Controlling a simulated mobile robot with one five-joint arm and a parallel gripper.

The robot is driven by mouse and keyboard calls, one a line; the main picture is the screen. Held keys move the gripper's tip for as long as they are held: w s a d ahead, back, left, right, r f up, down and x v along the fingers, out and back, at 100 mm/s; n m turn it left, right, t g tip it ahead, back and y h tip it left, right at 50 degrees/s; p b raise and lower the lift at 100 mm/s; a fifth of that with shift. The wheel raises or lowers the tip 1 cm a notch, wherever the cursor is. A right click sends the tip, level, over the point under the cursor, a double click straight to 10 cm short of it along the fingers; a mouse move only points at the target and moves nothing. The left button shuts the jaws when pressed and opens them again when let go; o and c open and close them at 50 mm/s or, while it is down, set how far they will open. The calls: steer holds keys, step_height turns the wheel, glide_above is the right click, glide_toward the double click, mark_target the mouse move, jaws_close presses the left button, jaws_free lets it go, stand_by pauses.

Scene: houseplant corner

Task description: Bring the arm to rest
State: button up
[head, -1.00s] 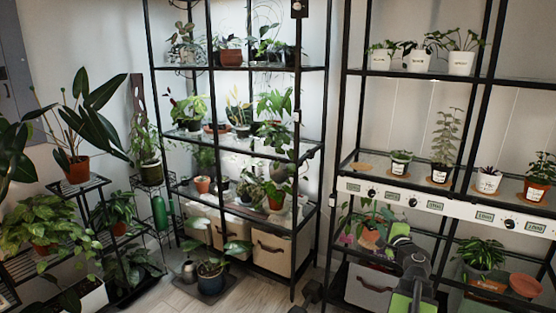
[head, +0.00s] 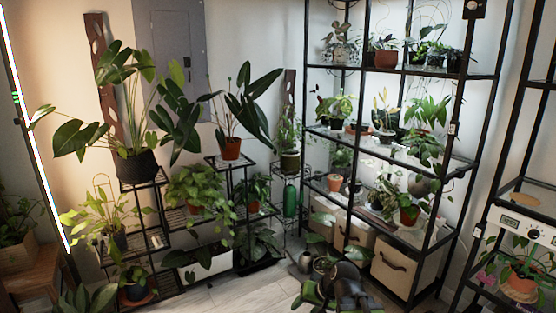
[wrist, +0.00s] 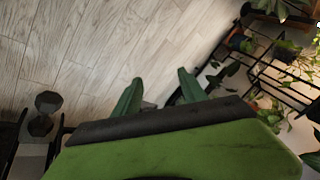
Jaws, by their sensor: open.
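My gripper (wrist: 160,88) shows in the wrist view as two green fingers spread apart, with only wooden floor and dark shapes between and beyond them. It is open and empty. In the head view my green and dark grey arm (head: 345,284) is folded low at the bottom edge, right of centre. It overlaps the floor in front of the wire shelf unit. I cannot make out the fingertips there.
A black shelf unit (head: 461,160) with plants and beige bins (head: 398,268) stands right of centre. A tiered black plant stand (head: 163,235) is at left. Some floor (head: 225,295) is clear at the bottom.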

steer(key=s+d+f+n+g+h, duration=0.2)
steer(key=s+d+f+g+h, duration=0.15)
steer(key=s+d, duration=0.5)
step_height(320, 180, up, 26)
steer(key=p, duration=2.5)
steer(key=shift+a+g+h, duration=0.3)
steer(key=shift+g+h, duration=0.05)
steer(key=shift+c, duration=1.1)
steer(key=shift+d, duration=0.1)
steer(key=shift+c, duration=0.4)
